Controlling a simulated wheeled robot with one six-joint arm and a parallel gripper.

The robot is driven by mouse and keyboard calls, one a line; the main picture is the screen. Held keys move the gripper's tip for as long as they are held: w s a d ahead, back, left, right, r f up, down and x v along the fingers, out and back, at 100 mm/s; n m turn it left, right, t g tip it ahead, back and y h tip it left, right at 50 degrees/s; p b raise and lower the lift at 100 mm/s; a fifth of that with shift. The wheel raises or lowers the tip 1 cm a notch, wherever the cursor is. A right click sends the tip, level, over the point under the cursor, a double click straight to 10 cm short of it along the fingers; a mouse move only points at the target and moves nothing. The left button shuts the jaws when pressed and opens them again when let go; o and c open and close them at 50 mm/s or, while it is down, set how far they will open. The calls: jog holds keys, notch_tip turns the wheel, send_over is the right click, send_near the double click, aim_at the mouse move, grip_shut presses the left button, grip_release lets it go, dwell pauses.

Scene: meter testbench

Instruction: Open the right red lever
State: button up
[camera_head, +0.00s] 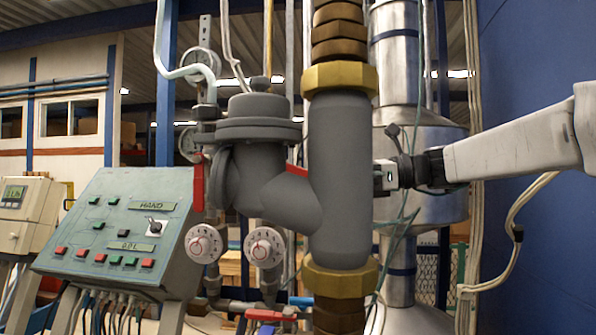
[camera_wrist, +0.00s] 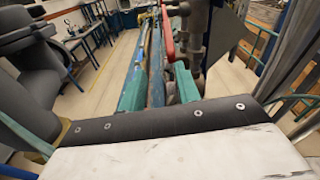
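In the head view, one red lever (camera_head: 198,183) hangs upright at the left of the grey valve body. A second red lever (camera_head: 297,170), to the right, is mostly hidden behind the thick grey pipe; only a small red part shows. In the wrist view, a red lever (camera_wrist: 167,34) stands out ahead of my gripper (camera_wrist: 160,80), close to the line of its right finger. The two teal fingers are spread apart with nothing held between them. In the head view, my arm reaches in from the right and the fingers are hidden behind the pipe.
The thick grey pipe (camera_head: 340,180) stands in front of my gripper's end. Two white dials (camera_head: 264,247) sit below the valve. A control panel (camera_head: 118,230) stands at the left. A silver tank (camera_head: 430,150) is behind my wrist. A blue wall (camera_head: 540,240) is at the right.

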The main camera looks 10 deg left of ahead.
aim_at(297, 170)
jog(key=shift+m+y, duration=0.5)
jog(key=a, duration=0.3)
jog(key=w+a+r, duration=0.1)
jog(key=a, duration=0.4)
jog(key=shift+w+a+r, duration=0.15)
jog(key=shift+a+r, duration=0.1)
jog(key=shift+a, duration=0.15)
grip_shut()
